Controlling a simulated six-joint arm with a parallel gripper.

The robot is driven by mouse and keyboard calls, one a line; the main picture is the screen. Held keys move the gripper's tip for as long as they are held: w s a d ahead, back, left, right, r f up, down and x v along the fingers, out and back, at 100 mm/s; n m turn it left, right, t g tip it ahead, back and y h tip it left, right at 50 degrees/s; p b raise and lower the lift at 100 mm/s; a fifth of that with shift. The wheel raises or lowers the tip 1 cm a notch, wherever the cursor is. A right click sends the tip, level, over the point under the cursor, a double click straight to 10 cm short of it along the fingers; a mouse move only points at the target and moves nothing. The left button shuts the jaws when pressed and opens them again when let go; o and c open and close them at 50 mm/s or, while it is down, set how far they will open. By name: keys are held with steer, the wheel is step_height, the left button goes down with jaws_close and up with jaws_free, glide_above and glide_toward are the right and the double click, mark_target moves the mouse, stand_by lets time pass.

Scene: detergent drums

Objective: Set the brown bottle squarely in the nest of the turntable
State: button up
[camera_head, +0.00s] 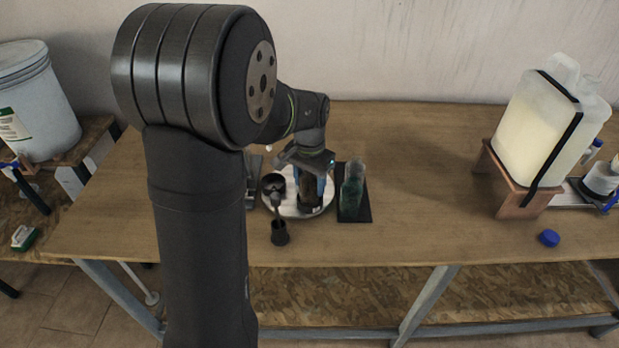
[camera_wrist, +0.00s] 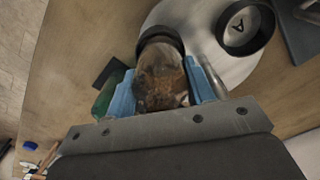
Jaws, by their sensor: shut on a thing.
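The brown bottle (camera_wrist: 160,82) is between the two blue fingers of my gripper (camera_wrist: 159,70), which is shut on it. In the head view the bottle (camera_head: 308,192) looks dark and roughly upright over the right part of the pale round turntable (camera_head: 292,211), below my gripper (camera_head: 312,172). In the wrist view a black ring-shaped nest (camera_wrist: 160,33) curves around the bottle's far end on the turntable (camera_wrist: 196,18). I cannot tell whether the bottle's base rests fully inside it.
A green bottle (camera_head: 353,190) stands on a black mat (camera_head: 364,206) just right of the turntable. A small black piece (camera_head: 279,233) stands at the turntable's front edge. A large jug (camera_head: 540,125) on a wooden stand and a blue cap (camera_head: 548,238) are far right. The table between is clear.

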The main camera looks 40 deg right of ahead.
steer(key=shift+f, duration=0.15)
steer(key=o, duration=1.4)
steer(key=shift+r, duration=3.75)
steer(key=shift+f, duration=3.75)
